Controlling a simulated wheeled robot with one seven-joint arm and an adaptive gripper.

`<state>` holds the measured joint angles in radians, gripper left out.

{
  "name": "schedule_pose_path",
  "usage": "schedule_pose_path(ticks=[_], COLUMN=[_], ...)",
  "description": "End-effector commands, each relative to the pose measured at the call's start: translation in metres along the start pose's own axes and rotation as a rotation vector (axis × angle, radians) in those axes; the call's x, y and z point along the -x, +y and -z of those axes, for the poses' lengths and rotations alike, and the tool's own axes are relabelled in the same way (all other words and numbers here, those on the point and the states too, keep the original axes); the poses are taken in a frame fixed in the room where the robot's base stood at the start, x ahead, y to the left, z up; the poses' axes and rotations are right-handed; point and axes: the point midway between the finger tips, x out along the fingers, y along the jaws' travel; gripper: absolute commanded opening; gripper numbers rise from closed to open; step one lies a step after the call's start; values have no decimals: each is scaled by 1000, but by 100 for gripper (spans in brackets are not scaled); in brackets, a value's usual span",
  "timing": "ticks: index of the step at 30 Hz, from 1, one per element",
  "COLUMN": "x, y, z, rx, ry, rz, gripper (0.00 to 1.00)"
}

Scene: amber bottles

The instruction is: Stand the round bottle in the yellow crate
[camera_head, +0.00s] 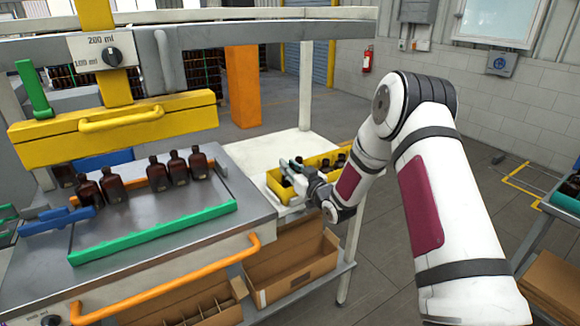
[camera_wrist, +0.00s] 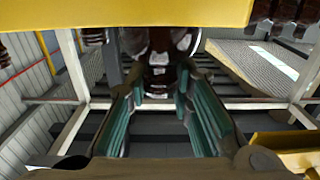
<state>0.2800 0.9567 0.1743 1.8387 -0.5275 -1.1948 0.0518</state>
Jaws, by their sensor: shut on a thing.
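The yellow crate (camera_head: 274,186) stands on a white surface beyond the right end of the filling machine, with several dark bottles (camera_head: 326,164) in its right part. My gripper (camera_head: 290,168) is over the crate's left part. In the wrist view my gripper (camera_wrist: 160,88) has its teal pads on both sides of a dark amber bottle (camera_wrist: 159,76) and is shut on it. This bottle's base and its height over the crate floor are hidden. In the head view my gripper and arm cover most of it. A yellow band crosses the top of the wrist view.
Several amber bottles (camera_head: 157,174) stand on the metal machine top behind a green rail (camera_head: 150,233). An orange handle (camera_head: 165,281) runs along the machine's front. Open cardboard boxes (camera_head: 292,262) stand below the crate. The white table (camera_head: 265,150) behind the crate has bare room.

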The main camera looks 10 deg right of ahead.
Motion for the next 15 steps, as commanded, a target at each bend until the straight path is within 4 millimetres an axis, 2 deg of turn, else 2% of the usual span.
schedule_pose_path(ticks=[15], x=[0], y=[0], z=[-15], rx=[-1], ry=[-1], rz=[0], gripper=[0])
